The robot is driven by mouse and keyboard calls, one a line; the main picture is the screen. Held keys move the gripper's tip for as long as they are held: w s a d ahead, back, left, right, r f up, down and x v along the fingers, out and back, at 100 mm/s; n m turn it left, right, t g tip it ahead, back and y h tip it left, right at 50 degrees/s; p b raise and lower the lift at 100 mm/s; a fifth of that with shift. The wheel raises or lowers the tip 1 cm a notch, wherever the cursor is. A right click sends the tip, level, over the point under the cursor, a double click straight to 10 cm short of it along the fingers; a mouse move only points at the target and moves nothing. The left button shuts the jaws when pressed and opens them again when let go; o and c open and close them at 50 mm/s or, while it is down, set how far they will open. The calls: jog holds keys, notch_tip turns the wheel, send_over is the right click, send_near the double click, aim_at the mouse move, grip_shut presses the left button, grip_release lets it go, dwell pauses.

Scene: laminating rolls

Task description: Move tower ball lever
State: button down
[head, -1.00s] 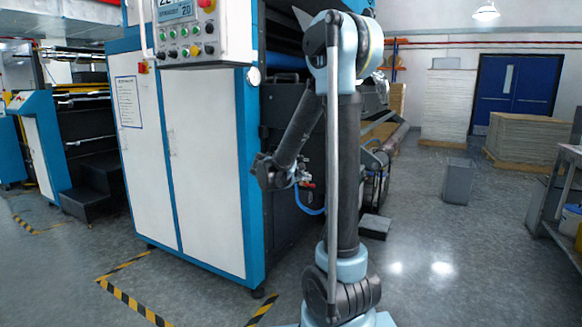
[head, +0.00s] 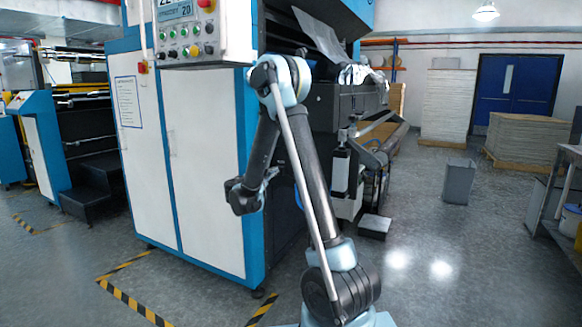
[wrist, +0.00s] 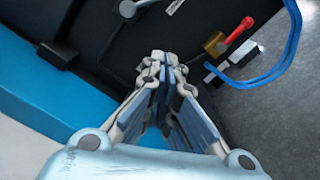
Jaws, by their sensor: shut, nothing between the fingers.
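A lever with a red handle (wrist: 238,34) on a brass-coloured valve body (wrist: 215,44) shows at the upper right of the wrist view. I take it to be the ball lever. My gripper (wrist: 165,62) is shut and empty, with its fingertips left of and below the lever in the picture, apart from it. In the head view my arm stands in front of the machine's side. The gripper's fingers are not clearly visible there, and the lever is hidden.
Blue hoses (wrist: 290,50) run beside the valve. The machine's blue-and-white cabinet (head: 205,165) stands left of my arm, with a control panel (head: 188,30) above. A grey bin (head: 458,182) stands on the open floor at right. Striped tape (head: 135,303) marks the floor.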

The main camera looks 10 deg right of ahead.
jog(key=w+d+r, duration=0.2)
jog(key=w+d, duration=0.4)
jog(key=d, duration=0.3)
jog(key=shift+w+d, duration=0.2)
jog(key=shift+d, duration=0.05)
jog(key=shift+d, duration=0.15)
dwell(0.4)
jog(key=shift+s+r+n, duration=0.1)
jog(key=shift+n, duration=0.2)
